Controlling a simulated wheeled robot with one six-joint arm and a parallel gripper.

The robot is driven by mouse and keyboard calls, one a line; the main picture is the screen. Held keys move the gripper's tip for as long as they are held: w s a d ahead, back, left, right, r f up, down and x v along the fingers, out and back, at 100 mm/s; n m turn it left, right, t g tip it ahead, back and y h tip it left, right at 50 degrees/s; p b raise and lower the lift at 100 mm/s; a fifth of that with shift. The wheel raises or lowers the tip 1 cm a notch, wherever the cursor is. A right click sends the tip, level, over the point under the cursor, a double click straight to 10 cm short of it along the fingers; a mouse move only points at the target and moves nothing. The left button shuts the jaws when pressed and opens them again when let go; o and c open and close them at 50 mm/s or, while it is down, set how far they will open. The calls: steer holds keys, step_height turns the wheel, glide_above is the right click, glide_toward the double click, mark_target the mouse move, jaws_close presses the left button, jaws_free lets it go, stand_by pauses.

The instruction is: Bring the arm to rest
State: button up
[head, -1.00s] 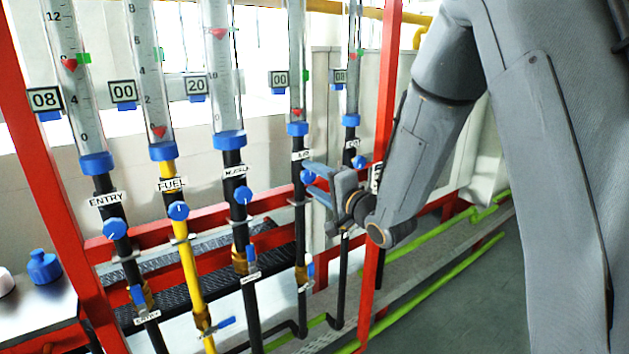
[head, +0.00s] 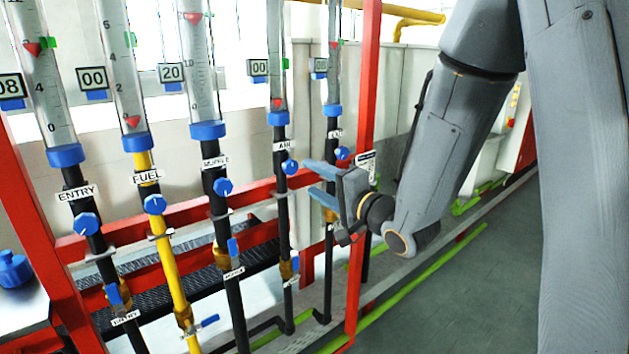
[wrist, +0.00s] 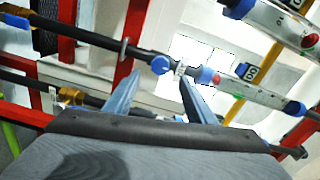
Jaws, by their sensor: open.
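My gripper (head: 320,182) is at the right of the pipe rack in the head view. Its two blue-grey fingers are apart with nothing between them, pointing left toward the black pipe labelled AIR. In the wrist view the open fingers (wrist: 152,98) point toward a black pipe with a blue knob (wrist: 160,64). The knob lies beyond the fingertips and appears clear of them. In the head view the AIR knob (head: 289,167) is just left of the upper finger. My arm reaches down from the upper right.
Several flow tubes with knobs stand in a red frame (head: 367,95), including ENTRY (head: 86,224) and the yellow FUEL pipe (head: 163,245). A black mesh belt (head: 150,280) runs behind. A blue bottle (head: 14,269) stands far left. Grey floor (head: 470,290) is open at right.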

steer(key=s+d+f+n+g+h, duration=0.45)
steer(key=d+f+h, duration=0.35)
steer(key=d+f, duration=0.35)
steer(key=s+d+f+n+g+h, duration=0.1)
steer(key=s+g, duration=0.3)
steer(key=s, duration=0.5)
steer(key=s+d+f+n+g+h, duration=0.1)
steer(key=s+f+n+g, duration=0.2)
steer(key=s, duration=0.7)
steer(key=shift+f+n+g, duration=0.35)
steer(key=shift+f+g, duration=0.2)
steer(key=shift+g, duration=0.5)
steer(key=shift+d, duration=0.1)
